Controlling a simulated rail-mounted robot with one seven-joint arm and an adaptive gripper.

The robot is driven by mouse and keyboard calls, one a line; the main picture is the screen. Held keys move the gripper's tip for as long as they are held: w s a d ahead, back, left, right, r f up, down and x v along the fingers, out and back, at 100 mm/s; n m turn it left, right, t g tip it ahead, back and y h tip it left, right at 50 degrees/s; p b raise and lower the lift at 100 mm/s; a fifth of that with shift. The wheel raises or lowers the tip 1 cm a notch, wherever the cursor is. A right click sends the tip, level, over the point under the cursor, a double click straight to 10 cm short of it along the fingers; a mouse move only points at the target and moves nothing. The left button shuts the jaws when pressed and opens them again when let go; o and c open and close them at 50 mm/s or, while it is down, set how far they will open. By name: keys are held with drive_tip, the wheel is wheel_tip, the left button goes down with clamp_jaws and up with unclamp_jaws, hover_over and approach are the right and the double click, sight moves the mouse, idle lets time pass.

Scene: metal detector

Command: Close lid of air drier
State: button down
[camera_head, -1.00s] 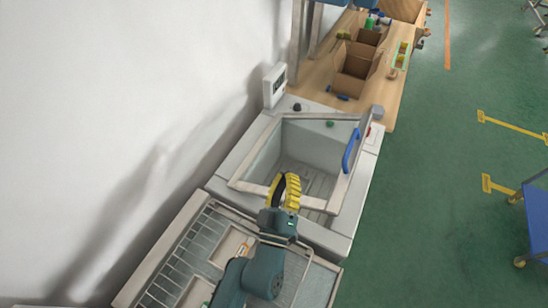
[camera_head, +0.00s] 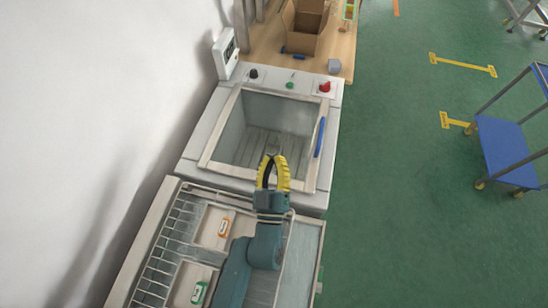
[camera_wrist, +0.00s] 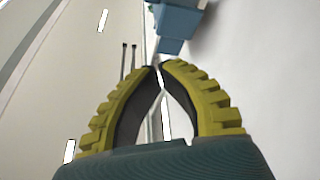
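The air drier (camera_head: 190,170) is a white box with a grey basin, in the middle of the head view. A pale frame (camera_head: 325,115) surrounds the opening, with a blue handle (camera_head: 320,137) along its right side. The frame looks about level with the drier's top; I cannot tell whether it is fully down. The basin floor shows inside it. My gripper (camera_head: 274,157) has yellow ribbed fingers and appears over the front part of the frame, left of the handle. In the wrist view its fingertips (camera_wrist: 158,67) come together with nothing between them.
A control box (camera_head: 225,52) stands at the drier's back left, and a red button (camera_head: 325,87) sits at its back right. A wire-racked tray unit (camera_head: 165,235) is in front. Behind is a wooden table with a cardboard box (camera_head: 303,30). A blue cart (camera_head: 505,150) stands right, across free floor.

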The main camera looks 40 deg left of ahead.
drive_tip(key=shift+r, duration=0.1)
wheel_tip(320, 180, up, 5)
drive_tip(key=p, duration=0.4)
drive_tip(key=a+f+b+v, duration=0.1)
drive_tip(key=v, duration=0.9)
drive_tip(key=shift+s+a+f+b, duration=0.2)
drive_tip(key=shift+s+f+b, duration=0.1)
drive_tip(key=shift+s+b, duration=0.1)
